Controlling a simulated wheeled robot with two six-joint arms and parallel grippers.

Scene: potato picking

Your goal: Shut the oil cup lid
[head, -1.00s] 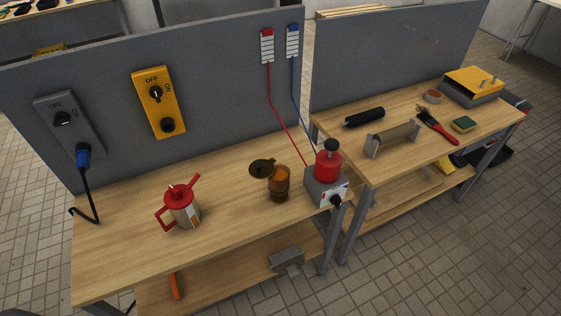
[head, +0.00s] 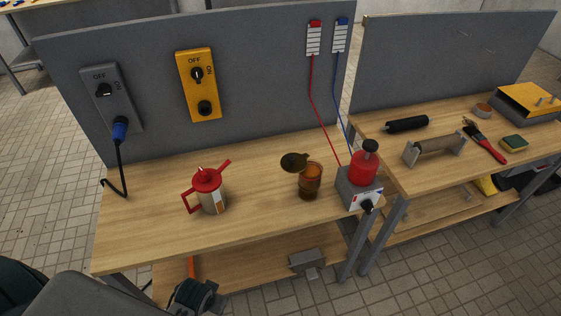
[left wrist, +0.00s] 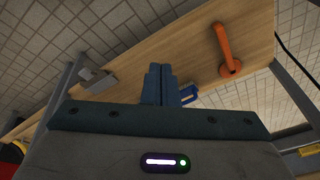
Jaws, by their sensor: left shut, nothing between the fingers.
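The oil cup (head: 311,184) is an amber glass cup standing upright on the front workbench, between the red-lidded pot and the red pump. Its dark brown lid (head: 295,162) stands open, tilted up toward the left side of the rim. My left gripper shows in the left wrist view (left wrist: 160,84), its blue fingers shut with nothing between them. In the head view my left arm is at the bottom left, in front of and below the tabletop, well away from the cup. My right gripper is not in view.
A red-lidded pot (head: 210,193) stands left of the cup. A grey-based red pump (head: 361,180) stands close to its right. The lower shelf holds a grey block (head: 307,262) and an orange tool (left wrist: 226,52). The tabletop (head: 255,205) between pot and cup is clear.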

